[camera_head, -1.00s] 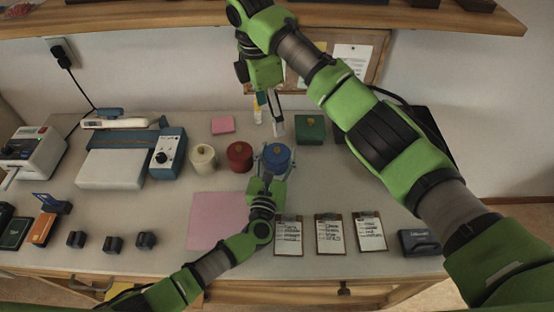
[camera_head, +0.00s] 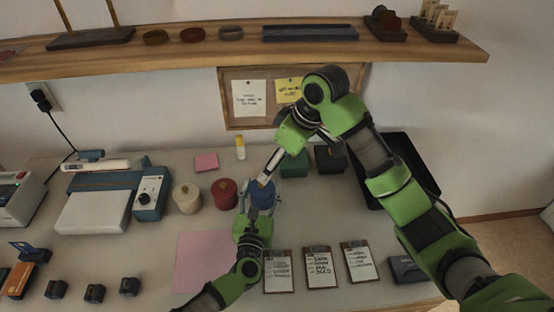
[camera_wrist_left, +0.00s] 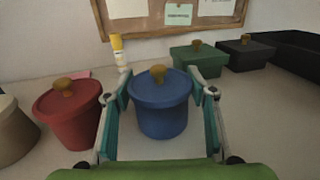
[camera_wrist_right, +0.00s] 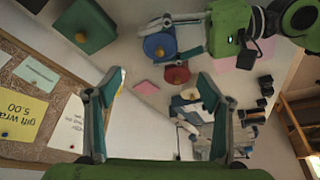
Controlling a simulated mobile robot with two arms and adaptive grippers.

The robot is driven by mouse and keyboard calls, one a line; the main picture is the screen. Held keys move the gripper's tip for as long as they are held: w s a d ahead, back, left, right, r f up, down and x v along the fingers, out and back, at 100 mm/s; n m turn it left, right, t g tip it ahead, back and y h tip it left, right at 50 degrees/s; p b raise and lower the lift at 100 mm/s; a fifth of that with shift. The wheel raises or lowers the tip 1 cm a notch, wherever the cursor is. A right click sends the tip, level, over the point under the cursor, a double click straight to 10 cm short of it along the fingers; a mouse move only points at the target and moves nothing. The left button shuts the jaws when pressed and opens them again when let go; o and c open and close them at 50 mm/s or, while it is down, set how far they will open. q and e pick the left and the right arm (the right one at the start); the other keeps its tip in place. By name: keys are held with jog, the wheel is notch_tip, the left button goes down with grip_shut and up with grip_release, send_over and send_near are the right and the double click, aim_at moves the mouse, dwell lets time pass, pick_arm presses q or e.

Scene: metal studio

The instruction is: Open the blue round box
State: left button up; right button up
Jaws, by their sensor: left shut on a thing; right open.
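The blue round box (camera_head: 262,198) stands on the table with its lid on. In the left wrist view the box (camera_wrist_left: 162,110) has a brown knob on its blue lid (camera_wrist_left: 160,86). My left gripper (camera_wrist_left: 162,120) has its fingers on both sides of the box and is shut on it. My right gripper (camera_head: 265,180) is open and empty, above and close to the box in the head view. In the right wrist view the open fingers (camera_wrist_right: 158,85) have nothing between them, and the blue box (camera_wrist_right: 160,44) shows beyond them.
A red round box (camera_head: 224,195) and a cream one (camera_head: 187,199) stand left of the blue box. Green (camera_head: 294,164) and black (camera_head: 329,160) boxes stand behind it, right. Clipboards (camera_head: 320,268) and a pink sheet (camera_head: 203,262) lie in front. A shelf (camera_head: 240,48) overhangs the back.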

aim_at(256, 185)
jog(key=x, duration=1.1)
jog(key=shift+a+f, duration=0.1)
jog(key=shift+f, duration=0.25)
jog(key=c, duration=1.3)
jog(key=shift+w, duration=0.1)
jog(key=shift+r, duration=0.15)
jog(key=shift+r, duration=0.35)
pick_arm(q)
jog(key=shift+a+f, duration=0.2)
jog(key=shift+f, duration=0.15)
pick_arm(e)
jog(key=shift+a+r, duration=0.15)
jog(key=shift+r, duration=0.65)
pick_arm(q)
jog(key=shift+s, duration=0.1)
pick_arm(e)
grip_shut()
pick_arm(q)
jog(key=shift+r, duration=0.1)
pick_arm(e)
jog(key=shift+f, duration=0.1)
